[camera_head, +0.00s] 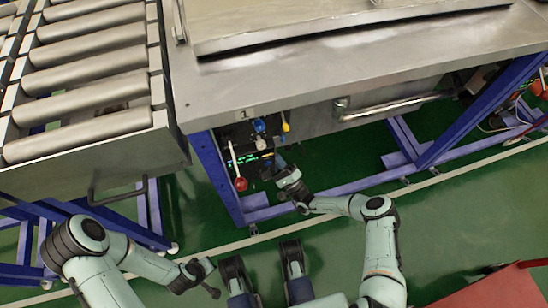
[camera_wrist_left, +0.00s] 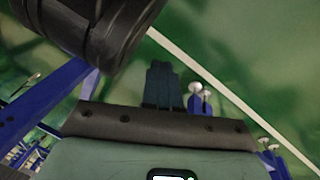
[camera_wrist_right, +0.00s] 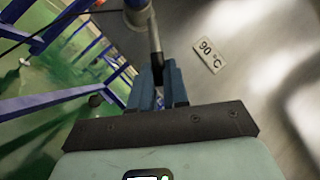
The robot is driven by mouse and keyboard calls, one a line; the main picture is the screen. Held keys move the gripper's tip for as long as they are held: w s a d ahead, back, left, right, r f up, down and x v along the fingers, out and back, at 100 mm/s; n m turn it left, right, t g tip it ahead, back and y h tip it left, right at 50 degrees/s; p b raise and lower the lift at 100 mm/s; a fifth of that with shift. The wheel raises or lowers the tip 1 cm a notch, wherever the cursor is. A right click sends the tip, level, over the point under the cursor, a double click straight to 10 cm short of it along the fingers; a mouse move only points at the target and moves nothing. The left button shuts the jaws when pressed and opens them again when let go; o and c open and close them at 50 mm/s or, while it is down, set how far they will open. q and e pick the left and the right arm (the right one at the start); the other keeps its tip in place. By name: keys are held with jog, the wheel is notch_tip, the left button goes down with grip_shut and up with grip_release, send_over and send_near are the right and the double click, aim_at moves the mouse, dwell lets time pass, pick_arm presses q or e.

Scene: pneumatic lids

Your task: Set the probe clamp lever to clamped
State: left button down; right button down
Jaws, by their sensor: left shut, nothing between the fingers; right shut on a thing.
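My right gripper (camera_head: 277,168) is at the dark control panel (camera_head: 245,150) under the steel table. In the right wrist view its fingers (camera_wrist_right: 158,88) are shut on a thin grey lever rod (camera_wrist_right: 154,32), which comes from a round fitting (camera_wrist_right: 138,8) at the top. This looks like the probe clamp lever; its set position cannot be told. A red-knobbed lever (camera_head: 240,183) with a pale rod hangs at the panel's left, apart from the gripper. My left gripper (camera_head: 210,280) is low over the floor; its fingers (camera_wrist_left: 163,85) are shut and empty.
A blue knob (camera_head: 259,125) and a yellow knob (camera_head: 285,127) sit above the panel. A "90 °C" label (camera_wrist_right: 208,55) is on the steel surface beside the right gripper. Blue table legs (camera_head: 216,180) and a roller conveyor (camera_head: 85,95) stand left. The green floor is open in front.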

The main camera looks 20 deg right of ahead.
jog(key=c, duration=1.1)
grip_release()
pick_arm(q)
jog(key=shift+t, duration=0.6)
jog(key=w+r, duration=0.1)
jog(key=w+r+p, duration=0.1)
jog(key=w+r, duration=0.1)
jog(key=shift+w+d+r+p, duration=0.1)
jog(key=shift+w+d+p, duration=0.15)
jog(key=shift+p, duration=0.1)
pick_arm(e)
jog(key=v, duration=1.3)
jog(key=shift+s+f, duration=0.15)
